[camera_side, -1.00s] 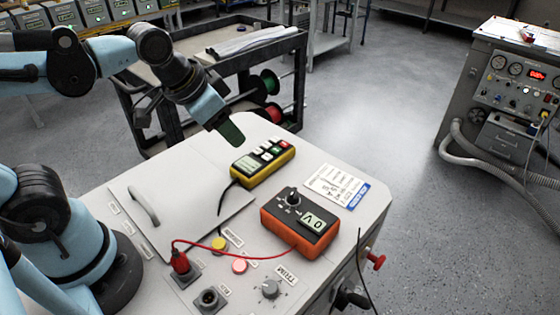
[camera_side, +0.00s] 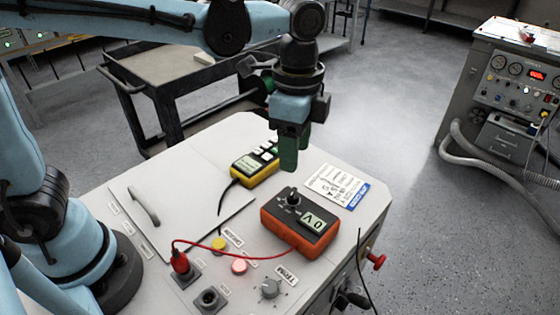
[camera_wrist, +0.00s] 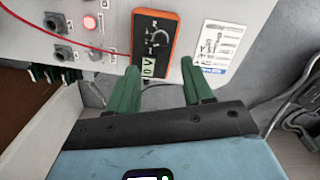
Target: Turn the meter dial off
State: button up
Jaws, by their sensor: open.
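The orange meter (camera_side: 298,222) lies on the grey bench top, with a black dial (camera_side: 293,199) on its face and a display reading "0V" (camera_side: 312,222). In the wrist view the meter (camera_wrist: 153,38) is ahead of the fingertips, and its dial (camera_wrist: 158,37) shows partly. I cannot tell the dial's exact setting. My gripper (camera_side: 288,168) points down above and behind the meter, apart from it. In the wrist view my gripper's green fingers (camera_wrist: 158,72) are spread open with nothing between them.
A yellow handheld device (camera_side: 255,163) lies behind the meter, near my gripper. A label card (camera_side: 338,187) is at its right. A red lead (camera_side: 215,243) runs from a red plug (camera_side: 180,262) to the meter. A trim knob (camera_side: 270,288) is in front.

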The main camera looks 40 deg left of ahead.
aim_at(293, 191)
notch_tip(293, 191, down, 10)
jog(key=shift+r, duration=0.2)
jog(key=shift+c, duration=0.3)
grip_shut()
